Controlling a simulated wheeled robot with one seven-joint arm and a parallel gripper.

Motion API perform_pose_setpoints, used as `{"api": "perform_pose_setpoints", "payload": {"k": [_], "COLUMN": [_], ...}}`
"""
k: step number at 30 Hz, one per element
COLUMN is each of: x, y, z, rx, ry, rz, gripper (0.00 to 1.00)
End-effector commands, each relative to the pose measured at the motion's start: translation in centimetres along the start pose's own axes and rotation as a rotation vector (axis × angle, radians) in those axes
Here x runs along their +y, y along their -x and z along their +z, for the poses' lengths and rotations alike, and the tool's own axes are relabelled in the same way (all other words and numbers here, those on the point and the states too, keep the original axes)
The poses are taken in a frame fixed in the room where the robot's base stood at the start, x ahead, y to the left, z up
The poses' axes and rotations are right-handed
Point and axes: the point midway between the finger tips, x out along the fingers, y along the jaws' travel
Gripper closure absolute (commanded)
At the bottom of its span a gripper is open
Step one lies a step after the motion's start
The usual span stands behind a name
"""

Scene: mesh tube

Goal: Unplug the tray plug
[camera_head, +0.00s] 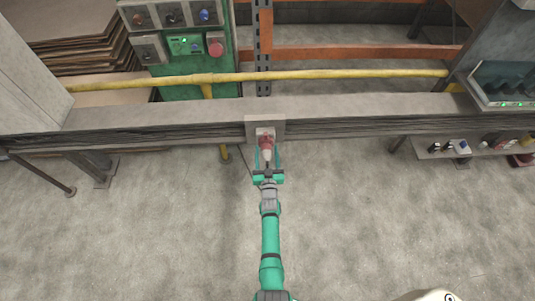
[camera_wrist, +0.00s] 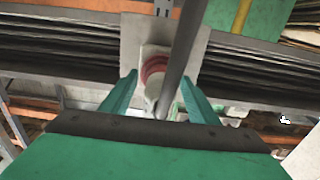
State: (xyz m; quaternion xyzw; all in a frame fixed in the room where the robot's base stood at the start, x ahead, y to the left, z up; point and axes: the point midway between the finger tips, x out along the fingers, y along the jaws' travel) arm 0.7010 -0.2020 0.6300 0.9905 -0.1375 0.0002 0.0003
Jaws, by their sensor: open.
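The tray plug (camera_head: 266,146) is red and white and sits at a pale socket plate (camera_head: 265,125) on the front of the grey cable tray (camera_head: 180,113). In the wrist view the plug (camera_wrist: 154,70) shows its red ring against the plate (camera_wrist: 137,28), with a grey bar crossing in front of part of it. My gripper (camera_head: 267,160) reaches up from below. Its two green fingers are apart, one on each side of the plug; in the wrist view the fingers (camera_wrist: 158,98) flank it. I cannot tell whether either finger touches it.
A yellow pipe (camera_head: 330,74) runs above the tray. A green control box (camera_head: 188,60) with a red button stands behind on the left. A low shelf with small items (camera_head: 470,150) is at the right. The concrete floor (camera_head: 130,230) is clear.

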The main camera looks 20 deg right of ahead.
Motion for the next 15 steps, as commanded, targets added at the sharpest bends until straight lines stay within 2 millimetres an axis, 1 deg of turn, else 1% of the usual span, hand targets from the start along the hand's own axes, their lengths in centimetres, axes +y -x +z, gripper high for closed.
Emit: {"api": "perform_pose_setpoints", "payload": {"k": [8, 15], "x": [-0.03, 0.42], "y": [0.02, 0.03], "z": [0.01, 0.00], "rx": [0.000, 0.000], "ry": [0.000, -0.001], "rz": [0.000, 0.004], "gripper": [0.45, 0.45]}}
